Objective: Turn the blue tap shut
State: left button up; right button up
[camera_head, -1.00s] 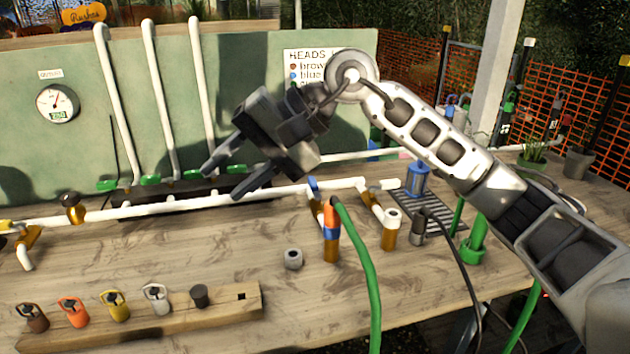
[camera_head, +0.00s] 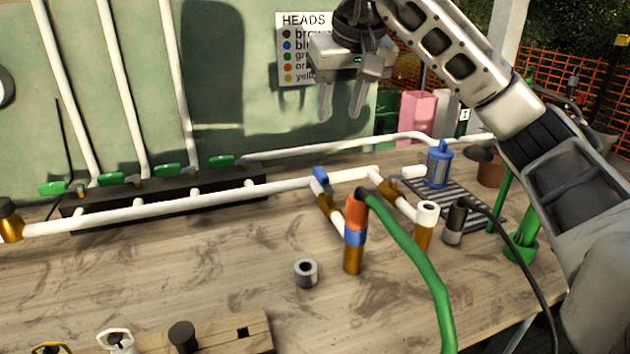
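The blue tap (camera_head: 321,177) is a small blue handle on a brass valve body (camera_head: 326,201). It sits where a short branch leaves the long white pipe (camera_head: 226,196) toward the front. I cannot tell exactly how the handle lies relative to the branch. My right gripper (camera_head: 341,106) is above and behind the tap, in front of the green wall. Its two fingers point down, are apart and hold nothing. It does not touch the tap. My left gripper is not in view.
An orange-and-blue hose coupling (camera_head: 355,225) with a green hose (camera_head: 425,270) stands just in front of the tap. A blue canister (camera_head: 438,165) stands on a grate to the right. Several green taps (camera_head: 166,170) line the back pipes. A grey ring (camera_head: 305,273) lies on the bench.

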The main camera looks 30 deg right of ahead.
aim_at(323, 175)
jog(key=x, duration=1.6)
jog(key=shift+w, duration=0.1)
grip_shut()
